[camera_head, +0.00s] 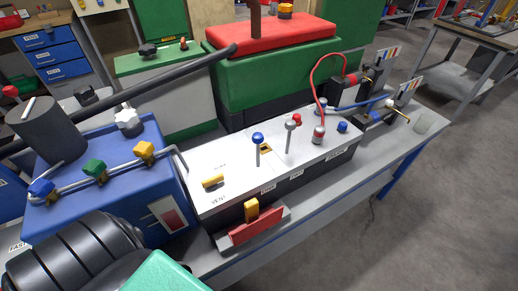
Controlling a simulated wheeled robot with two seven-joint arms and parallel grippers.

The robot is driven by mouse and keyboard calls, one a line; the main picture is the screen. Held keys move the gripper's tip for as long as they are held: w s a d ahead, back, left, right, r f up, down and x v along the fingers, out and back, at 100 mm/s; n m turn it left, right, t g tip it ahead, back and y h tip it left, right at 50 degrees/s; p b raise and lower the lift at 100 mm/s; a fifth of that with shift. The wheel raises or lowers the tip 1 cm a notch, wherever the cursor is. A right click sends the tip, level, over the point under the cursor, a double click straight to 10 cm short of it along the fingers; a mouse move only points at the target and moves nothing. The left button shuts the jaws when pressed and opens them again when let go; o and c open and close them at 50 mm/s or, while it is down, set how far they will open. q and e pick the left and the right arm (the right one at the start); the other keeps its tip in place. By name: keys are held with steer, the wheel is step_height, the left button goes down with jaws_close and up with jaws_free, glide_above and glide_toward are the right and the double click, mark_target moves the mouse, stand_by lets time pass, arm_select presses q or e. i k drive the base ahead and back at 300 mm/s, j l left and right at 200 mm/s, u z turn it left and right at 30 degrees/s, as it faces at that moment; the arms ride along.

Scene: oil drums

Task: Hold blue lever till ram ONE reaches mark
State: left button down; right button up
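The blue lever (257,139) is a thin upright stalk with a blue ball knob on the white-topped valve box (228,168). Two small rams stand at the right end of the bench. One ram (352,80) is by the red hose, and the nearer ram (378,117) is by the blue hose. Each has a white plate with coloured bands behind it, the far plate (387,54) and the near plate (409,86). I cannot read which ram is ONE or where its rod end stands against a mark. Neither gripper shows, and nothing touches the blue lever.
A grey-knobbed lever (290,126) and a red knob (297,118) stand close right of the blue lever. A yellow handle (212,181) lies to its left. A red block (255,227) sits at the box's front. A blue tank (110,180) with coloured valves stands left.

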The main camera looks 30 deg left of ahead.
mark_target(257, 138)
steer(key=i+l+u, duration=0.1)
steer(key=u, duration=0.35)
steer(key=i+l+u, duration=0.1)
steer(key=u, duration=0.35)
steer(key=l+u, duration=0.2)
steer(key=u, duration=0.25)
steer(key=i+l+u, duration=0.1)
steer(key=l+u, duration=0.15)
steer(key=u, duration=0.25)
steer(key=l+u, duration=0.15)
steer(key=u, duration=0.3)
steer(key=l+u, duration=0.1)
steer(key=l, duration=0.35)
steer(key=k+l+u, duration=0.15)
steer(key=l, duration=0.25)
steer(key=l+u, duration=0.1)
steer(key=l, duration=0.35)
steer(key=k+l+u, duration=0.15)
steer(key=l, duration=0.25)
steer(key=k+l+u, duration=0.1)
steer(key=l, duration=0.35)
steer(key=k+l+u, duration=0.15)
steer(key=l, duration=0.25)
steer(key=k+l, duration=0.2)
steer(key=l, duration=0.2)
